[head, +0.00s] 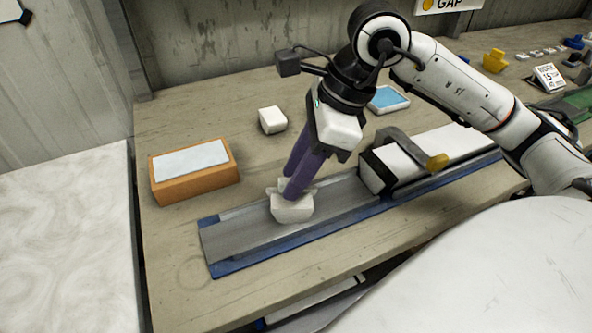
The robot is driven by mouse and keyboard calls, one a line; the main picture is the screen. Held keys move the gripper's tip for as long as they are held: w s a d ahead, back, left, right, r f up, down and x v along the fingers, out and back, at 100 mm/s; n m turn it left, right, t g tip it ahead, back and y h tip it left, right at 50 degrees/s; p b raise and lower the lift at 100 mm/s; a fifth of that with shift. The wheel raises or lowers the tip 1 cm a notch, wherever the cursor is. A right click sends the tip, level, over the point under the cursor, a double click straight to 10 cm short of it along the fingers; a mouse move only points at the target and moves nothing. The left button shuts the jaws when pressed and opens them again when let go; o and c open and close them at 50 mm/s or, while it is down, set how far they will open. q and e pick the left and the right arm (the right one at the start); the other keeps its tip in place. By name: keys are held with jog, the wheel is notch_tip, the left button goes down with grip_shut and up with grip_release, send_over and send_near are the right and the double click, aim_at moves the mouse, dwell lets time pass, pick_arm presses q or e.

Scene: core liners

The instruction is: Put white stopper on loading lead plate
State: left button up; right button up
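The white stopper (292,209) is a small pale block at the grey loading lead plate (238,236), the bare left stretch of a long blue-edged tray. It looks upright and seems to touch the plate, though its underside is hard to see. My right gripper (290,190) reaches down from above with purple fingers. The fingers are close together on the stopper's raised top part and seem shut on it. They hide part of the stopper. My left gripper is not in view.
An orange box with a white top (194,171), a white block (272,120) and a blue-topped dish (388,99) stand behind. The table front is clear.

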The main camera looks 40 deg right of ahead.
jog(key=shift+d+r, duration=0.1)
jog(key=shift+r, duration=0.35)
jog(key=p+v, duration=0.1)
jog(key=v, duration=1)
jog(key=shift+r, duration=0.2)
